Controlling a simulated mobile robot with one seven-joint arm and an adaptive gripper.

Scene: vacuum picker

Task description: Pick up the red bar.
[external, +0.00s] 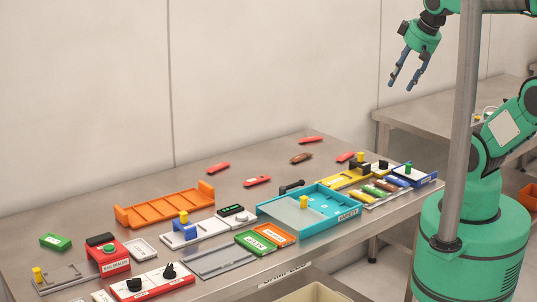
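Several small red bars lie apart from one another on the steel table: one at the far edge (310,139), one near the blue tray's far side (346,157), one toward the middle (257,181) and one farther left (218,168). I cannot tell which of them the task means. My gripper (401,87) hangs high in the air at the upper right, above and to the right of the bars. Its two blue fingers point down and stand apart, with nothing between them.
A brown bar (300,157) lies between the red ones. An orange rack (165,208), a blue tray (341,217) and a red box (109,257) stand nearer the front, among other fixtures. A grey vertical post (462,130) stands in front of my arm. The table's back left is bare.

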